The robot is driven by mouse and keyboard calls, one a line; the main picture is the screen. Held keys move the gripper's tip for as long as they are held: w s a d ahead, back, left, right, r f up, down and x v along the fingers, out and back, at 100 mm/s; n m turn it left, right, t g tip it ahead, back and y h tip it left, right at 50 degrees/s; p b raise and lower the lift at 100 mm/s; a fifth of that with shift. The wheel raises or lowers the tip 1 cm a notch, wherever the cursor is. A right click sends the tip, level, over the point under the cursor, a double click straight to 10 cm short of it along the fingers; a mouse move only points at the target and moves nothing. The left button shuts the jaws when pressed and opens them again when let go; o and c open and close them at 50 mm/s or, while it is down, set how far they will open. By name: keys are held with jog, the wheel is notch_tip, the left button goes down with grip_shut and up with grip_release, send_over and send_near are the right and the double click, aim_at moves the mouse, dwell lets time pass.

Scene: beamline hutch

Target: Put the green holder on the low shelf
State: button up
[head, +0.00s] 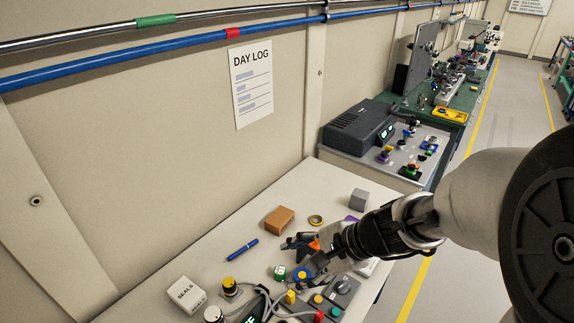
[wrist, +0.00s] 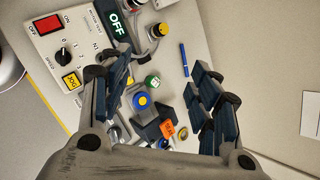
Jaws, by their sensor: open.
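The green holder (head: 279,272) is a small round green piece with a pale top, standing on the white bench in the head view. In the wrist view the green holder (wrist: 152,83) shows between my fingers, toward their far ends. A blue round piece with a yellow centre (wrist: 142,101) stands close beside it. My gripper (wrist: 160,78) is open and empty, with its fingers spread to either side above the bench. In the head view my gripper (head: 305,256) is just right of the green holder, apart from it. I cannot make out the low shelf.
A dark part with an orange tag (wrist: 167,127) lies beneath the gripper. A control panel (wrist: 75,45) and cables crowd one side. A blue pen (head: 241,250), brown block (head: 279,220), tape roll (head: 316,220) and SEALS box (head: 187,294) lie around. The bench's back left is clear.

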jog(key=w+d+f+m+t, duration=0.1)
jog(key=w+f+m, duration=0.5)
jog(key=m+t+p, duration=0.1)
jog(key=m, duration=0.5)
send_near(280, 269)
jog(key=shift+h, duration=0.3)
jog(key=x, duration=0.1)
jog(key=b+x, duration=0.1)
jog(key=x, duration=0.1)
jog(key=b+x, duration=0.1)
jog(key=shift+a+r, duration=0.2)
jog(key=shift+a, duration=0.25)
jog(key=b+x, duration=0.2)
jog(key=x, duration=0.3)
jog(key=shift+f, duration=0.5)
jog(key=shift+c, duration=0.2)
jog(key=c, duration=1.2)
jog(key=shift+r, duration=0.2)
